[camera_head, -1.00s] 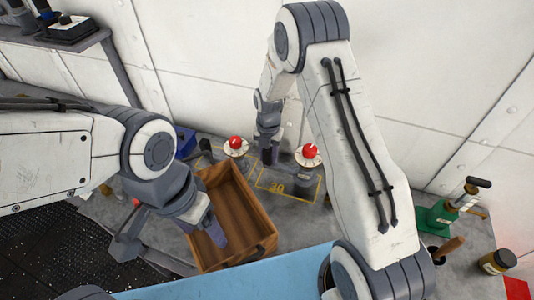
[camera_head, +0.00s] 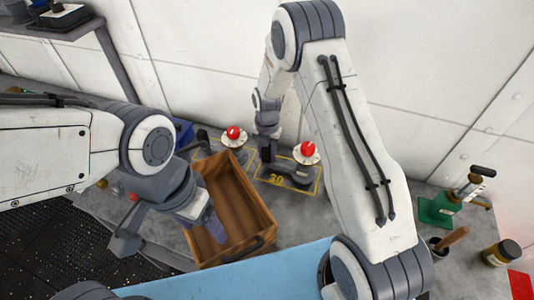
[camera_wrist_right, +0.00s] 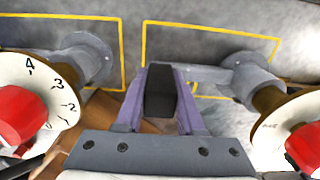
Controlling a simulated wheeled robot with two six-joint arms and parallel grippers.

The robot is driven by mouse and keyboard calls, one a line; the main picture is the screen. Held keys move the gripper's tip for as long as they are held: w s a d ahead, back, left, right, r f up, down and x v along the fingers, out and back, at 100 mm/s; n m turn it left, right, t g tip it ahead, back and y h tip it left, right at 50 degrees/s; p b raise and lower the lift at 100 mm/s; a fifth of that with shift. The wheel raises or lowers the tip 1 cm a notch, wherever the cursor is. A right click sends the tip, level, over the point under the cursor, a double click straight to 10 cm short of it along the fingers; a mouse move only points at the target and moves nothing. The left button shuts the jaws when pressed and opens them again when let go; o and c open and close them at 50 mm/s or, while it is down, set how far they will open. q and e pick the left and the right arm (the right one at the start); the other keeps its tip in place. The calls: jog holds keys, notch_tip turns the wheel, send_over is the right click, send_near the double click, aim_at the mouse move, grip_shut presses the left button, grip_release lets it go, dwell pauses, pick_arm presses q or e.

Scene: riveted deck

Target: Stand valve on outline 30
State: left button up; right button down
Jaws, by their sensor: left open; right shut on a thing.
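The valve (camera_head: 306,151), with a red knob on a white dial and a grey pipe body, stands upright at outline 30 (camera_head: 276,180). In the right wrist view, the valve (camera_wrist_right: 270,130) is at right, with its base over the yellow outline (camera_wrist_right: 205,28). My right gripper (camera_head: 268,152) is shut on the valve's dark side handle, between the purple fingers (camera_wrist_right: 162,98) in the wrist view. Whether the base touches the deck is unclear. My left gripper (camera_head: 216,232) is open and empty over the wooden crate.
A second similar valve (camera_head: 233,136) stands to the left; it also shows in the wrist view (camera_wrist_right: 45,100). A wooden crate (camera_head: 257,208) is in front. A green-based tool (camera_head: 437,209) and a dark-lidded jar (camera_head: 501,252) stand at right.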

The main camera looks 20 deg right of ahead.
jog(key=shift+f+b, duration=0.55)
jog(key=shift+f, duration=0.2)
dwell(0.5)
jog(key=shift+c, duration=2.2)
grip_release()
notch_tip(320, 180, up, 10)
jog(key=shift+f+b, duration=0.1)
jog(key=shift+b, duration=1)
jog(key=shift+r, duration=0.4)
